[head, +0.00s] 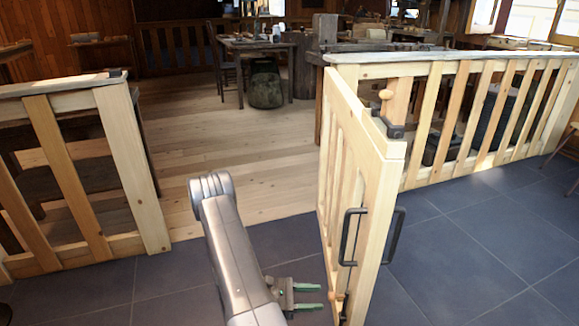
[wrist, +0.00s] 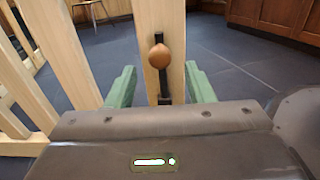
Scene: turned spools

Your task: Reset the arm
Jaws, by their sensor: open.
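My gripper (head: 318,296) is open and empty, low at the left of a wooden gate (head: 372,195) in the head view. Its green fingers point right, toward the gate's near end. In the wrist view my gripper (wrist: 160,82) has its fingers apart, with a brown round knob (wrist: 159,55) on a black bar seen between and beyond them. The fingers do not appear to touch the knob. The knob also shows low on the gate (head: 337,297) in the head view. The gate stands open, swung toward me.
A black pull handle (head: 350,237) sticks out from the gate near my gripper. Slatted fences stand at left (head: 75,165) and right (head: 480,125). The opening between them shows clear wooden floor (head: 230,150). A table (head: 258,45) with chairs stands beyond.

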